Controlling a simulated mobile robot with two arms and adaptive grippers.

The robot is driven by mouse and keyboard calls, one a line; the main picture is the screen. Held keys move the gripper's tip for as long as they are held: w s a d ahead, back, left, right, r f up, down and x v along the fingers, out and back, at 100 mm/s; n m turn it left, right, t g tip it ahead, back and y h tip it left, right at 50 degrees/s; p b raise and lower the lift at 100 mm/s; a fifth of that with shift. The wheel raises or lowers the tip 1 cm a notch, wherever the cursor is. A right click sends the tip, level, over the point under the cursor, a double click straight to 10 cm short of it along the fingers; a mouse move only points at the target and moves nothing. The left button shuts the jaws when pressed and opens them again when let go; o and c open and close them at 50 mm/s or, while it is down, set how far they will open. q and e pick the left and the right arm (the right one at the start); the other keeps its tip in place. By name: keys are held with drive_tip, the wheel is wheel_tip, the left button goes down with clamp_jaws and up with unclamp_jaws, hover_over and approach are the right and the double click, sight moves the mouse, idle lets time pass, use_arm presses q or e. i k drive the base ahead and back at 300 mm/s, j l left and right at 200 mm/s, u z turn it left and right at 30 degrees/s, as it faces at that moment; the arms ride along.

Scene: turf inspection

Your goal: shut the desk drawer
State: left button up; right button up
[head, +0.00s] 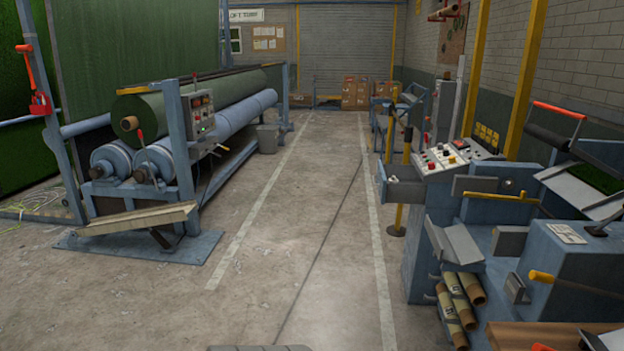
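A wooden desktop or tabletop (520,336) shows at the bottom right corner, cut off by the picture edge. A grey object lies at its right end, too cropped to name. Neither of my grippers is in view.
Blue roller machine (150,160) with a green roll stands left. Blue machine with a control panel (440,160) stands right, cardboard tubes (456,312) low beside it. A clear concrete aisle (300,230) runs to stacked boxes (356,92) and a roller shutter (345,50).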

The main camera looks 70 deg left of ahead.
sight(411, 188)
drive_tip(key=i+j+u, duration=0.1)
drive_tip(key=j+u, duration=0.3)
drive_tip(key=i+j+u, duration=0.15)
drive_tip(key=j+u, duration=0.3)
drive_tip(key=i+j+u, duration=0.2)
drive_tip(key=u, duration=0.2)
drive_tip(key=i+j+u, duration=0.2)
drive_tip(key=u, duration=0.2)
drive_tip(key=i+j, duration=0.35)
drive_tip(key=i+j+u, duration=0.1)
drive_tip(key=i+j, duration=0.2)
drive_tip(key=i, duration=0.2)
drive_tip(key=i+j, duration=0.1)
drive_tip(key=i, duration=1.05)
